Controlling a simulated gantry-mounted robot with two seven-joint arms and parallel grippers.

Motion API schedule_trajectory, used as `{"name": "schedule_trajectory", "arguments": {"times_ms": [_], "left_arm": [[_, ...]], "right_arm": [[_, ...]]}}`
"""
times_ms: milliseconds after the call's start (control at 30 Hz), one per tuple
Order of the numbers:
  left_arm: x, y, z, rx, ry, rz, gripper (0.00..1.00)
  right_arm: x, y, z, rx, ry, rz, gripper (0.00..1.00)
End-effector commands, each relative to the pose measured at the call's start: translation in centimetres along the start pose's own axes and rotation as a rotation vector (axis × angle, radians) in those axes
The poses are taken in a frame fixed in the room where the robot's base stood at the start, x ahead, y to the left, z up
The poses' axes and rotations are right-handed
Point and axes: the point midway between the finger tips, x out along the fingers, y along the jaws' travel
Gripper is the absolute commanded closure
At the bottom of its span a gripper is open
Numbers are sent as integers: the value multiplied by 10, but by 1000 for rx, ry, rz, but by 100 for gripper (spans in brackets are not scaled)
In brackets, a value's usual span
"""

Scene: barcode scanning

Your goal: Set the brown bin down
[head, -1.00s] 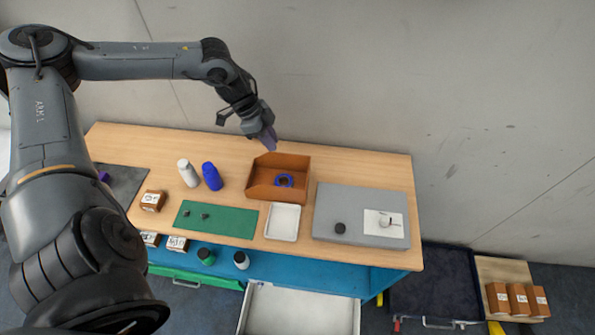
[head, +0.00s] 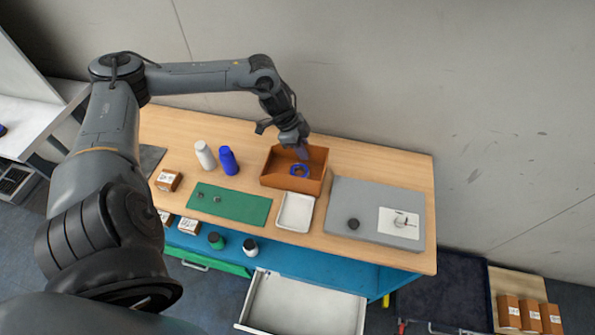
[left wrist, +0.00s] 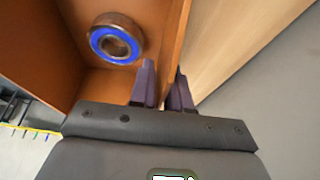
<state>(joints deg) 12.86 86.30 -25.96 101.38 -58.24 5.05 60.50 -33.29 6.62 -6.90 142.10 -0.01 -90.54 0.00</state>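The brown bin (head: 312,183) is an open box with a sloped, lower front, standing level on the wooden table. A blue-rimmed metal ring like a bearing (head: 299,170) lies inside it; the left wrist view shows this ring (left wrist: 117,38) beside the bin's orange-brown wall (left wrist: 176,38). My left gripper (head: 301,153) is at the bin's back wall. In the left wrist view its two purple fingers (left wrist: 164,80) stand on either side of that wall, close to it. Whether they press on it is unclear. My right gripper is out of view.
A white bottle (head: 205,155) and a blue bottle (head: 228,160) stand left of the bin. A green mat (head: 232,205), a white tray (head: 296,212) and a grey board (head: 375,192) lie around its front and right. Bare table lies behind.

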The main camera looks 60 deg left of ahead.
Motion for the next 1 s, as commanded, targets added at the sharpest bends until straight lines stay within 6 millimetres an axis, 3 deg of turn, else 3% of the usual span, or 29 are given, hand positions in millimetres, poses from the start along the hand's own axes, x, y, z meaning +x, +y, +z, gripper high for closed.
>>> {"name": "schedule_trajectory", "arguments": {"times_ms": [133,400,533,1000], "left_arm": [[12,0,0,-1,0,1,83],[14,0,0,0,-2,1,83],[14,0,0,0,-1,1,100],[12,0,-1,0,1,0,100]], "right_arm": [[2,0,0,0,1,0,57],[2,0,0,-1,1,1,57],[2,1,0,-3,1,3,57],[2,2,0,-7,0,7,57]]}}
